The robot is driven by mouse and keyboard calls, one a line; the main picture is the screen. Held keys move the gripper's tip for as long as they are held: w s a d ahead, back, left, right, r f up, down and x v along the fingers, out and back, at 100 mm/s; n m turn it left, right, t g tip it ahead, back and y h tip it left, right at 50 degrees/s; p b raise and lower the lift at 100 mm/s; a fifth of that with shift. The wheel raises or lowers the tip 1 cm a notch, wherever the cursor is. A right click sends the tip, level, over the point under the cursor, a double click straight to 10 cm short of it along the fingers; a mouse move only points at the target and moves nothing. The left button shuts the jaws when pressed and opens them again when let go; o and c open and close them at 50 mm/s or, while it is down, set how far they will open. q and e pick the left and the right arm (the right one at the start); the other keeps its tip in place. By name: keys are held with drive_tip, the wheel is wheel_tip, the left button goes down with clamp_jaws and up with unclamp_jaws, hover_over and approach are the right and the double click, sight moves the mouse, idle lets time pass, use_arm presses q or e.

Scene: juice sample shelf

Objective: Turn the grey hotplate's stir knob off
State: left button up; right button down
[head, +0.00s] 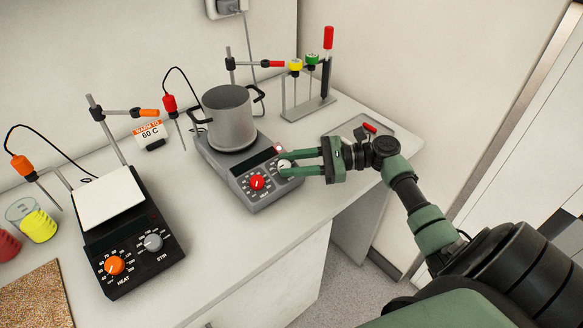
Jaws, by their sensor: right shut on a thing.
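The grey hotplate (213,163) stands on the bench with a metal pot (230,121) on its plate. Its front panel carries a red heat knob (257,182) on the left and a pale stir knob (284,166) on the right. A small red light glows near the display. My right gripper (292,170) reaches in from the right and is shut on the stir knob, its fingers partly hiding the knob and its scale. I cannot read the knob's setting. My left gripper is not in view.
A black hotplate (125,285) with orange and grey knobs stands at the front left. Beakers with red and yellow contents and a brown mat (36,298) are left of it. A "warm to 60 C" sign (150,133) stands behind. A rack (307,107) and shallow tray (380,146) are at the back right.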

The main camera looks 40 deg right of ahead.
drive_tip(key=shift+g, duration=0.3)
drive_tip(key=c, duration=1.1)
unclamp_jaws()
drive_tip(key=shift+o, duration=0.2)
drive_tip(key=b+v, duration=0.2)
drive_tip(key=v, duration=0.5)
drive_tip(key=shift+f, duration=0.15)
drive_tip(key=shift+s+d, duration=0.15)
drive_tip(key=shift+d, duration=0.2)
